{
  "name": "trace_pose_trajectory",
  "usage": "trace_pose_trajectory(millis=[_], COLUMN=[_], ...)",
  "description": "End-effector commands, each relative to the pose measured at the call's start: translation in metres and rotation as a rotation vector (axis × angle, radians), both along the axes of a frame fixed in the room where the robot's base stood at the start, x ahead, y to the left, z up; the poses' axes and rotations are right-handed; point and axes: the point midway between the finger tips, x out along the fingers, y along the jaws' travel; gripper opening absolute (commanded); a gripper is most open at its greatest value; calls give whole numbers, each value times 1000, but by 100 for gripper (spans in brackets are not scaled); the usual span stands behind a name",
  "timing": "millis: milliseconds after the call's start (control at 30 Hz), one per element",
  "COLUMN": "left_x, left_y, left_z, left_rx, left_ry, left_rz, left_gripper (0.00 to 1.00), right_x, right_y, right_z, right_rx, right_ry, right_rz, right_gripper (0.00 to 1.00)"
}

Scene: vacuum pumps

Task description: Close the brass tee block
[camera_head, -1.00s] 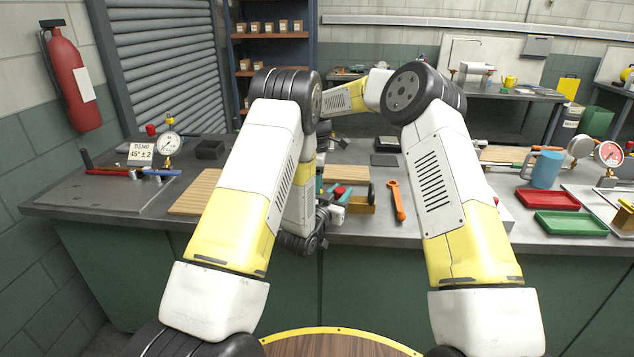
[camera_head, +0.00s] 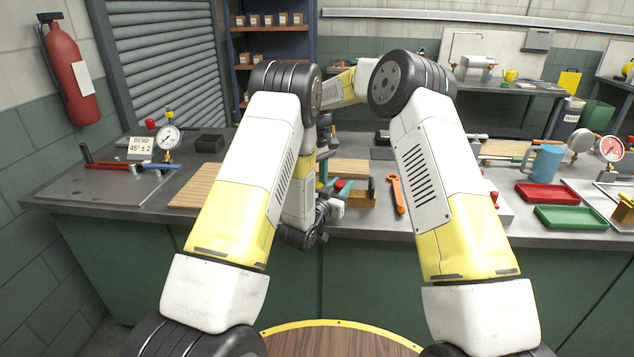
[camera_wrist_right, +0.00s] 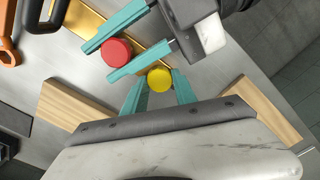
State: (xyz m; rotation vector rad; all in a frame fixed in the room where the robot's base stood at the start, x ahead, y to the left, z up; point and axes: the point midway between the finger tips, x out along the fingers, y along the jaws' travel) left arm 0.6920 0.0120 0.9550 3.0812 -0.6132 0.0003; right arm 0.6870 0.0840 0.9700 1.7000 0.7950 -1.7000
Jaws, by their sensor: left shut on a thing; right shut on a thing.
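The brass tee block (camera_head: 361,202) sits on the bench between my arms, mostly hidden by them in the head view. In the right wrist view it shows as a gold strip (camera_wrist_right: 88,18). A round red knob (camera_wrist_right: 117,52) and a round yellow knob (camera_wrist_right: 159,79) lie along it. My left gripper (camera_wrist_right: 101,62) reaches in from the upper right, its teal fingers shut on either side of the red knob. My right gripper (camera_wrist_right: 158,77) comes from below, its teal fingers shut around the yellow knob. The red knob also shows in the head view (camera_head: 340,185).
An orange wrench (camera_head: 397,195) lies just right of the block. Wooden boards (camera_head: 194,190) lie on the bench. A red tray (camera_head: 547,195), a green tray (camera_head: 570,217) and a blue mug (camera_head: 545,165) stand at the right. A pressure gauge (camera_head: 168,137) stands at the left.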

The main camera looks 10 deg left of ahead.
Motion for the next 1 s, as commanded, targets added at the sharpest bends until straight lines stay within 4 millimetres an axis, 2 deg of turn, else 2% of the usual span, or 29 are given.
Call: trace_pose_trajectory(millis=[100, 233, 567, 600, 700, 1000], left_x=[0, 0, 0, 0, 0, 0], left_y=[0, 0, 0, 0, 0, 1], left_z=[0, 0, 0, 0, 0, 0], left_rx=[0, 0, 0, 0, 0, 0], left_ry=[0, 0, 0, 0, 0, 0], left_rz=[0, 0, -1, -1, 0, 3], left_gripper=[0, 0, 0, 0, 0, 0], right_x=[1, 1, 1, 1, 1, 1], right_y=[0, 0, -1, -1, -1, -2], right_z=[0, 0, 0, 0, 0, 0], right_rx=[-1, 1, 1, 1, 1, -1], right_ry=[-3, -2, -2, -2, -2, -2], right_rz=[-240, -397, -440, -440, -439, -439], right_gripper=[0, 0, 0, 35, 55, 55])
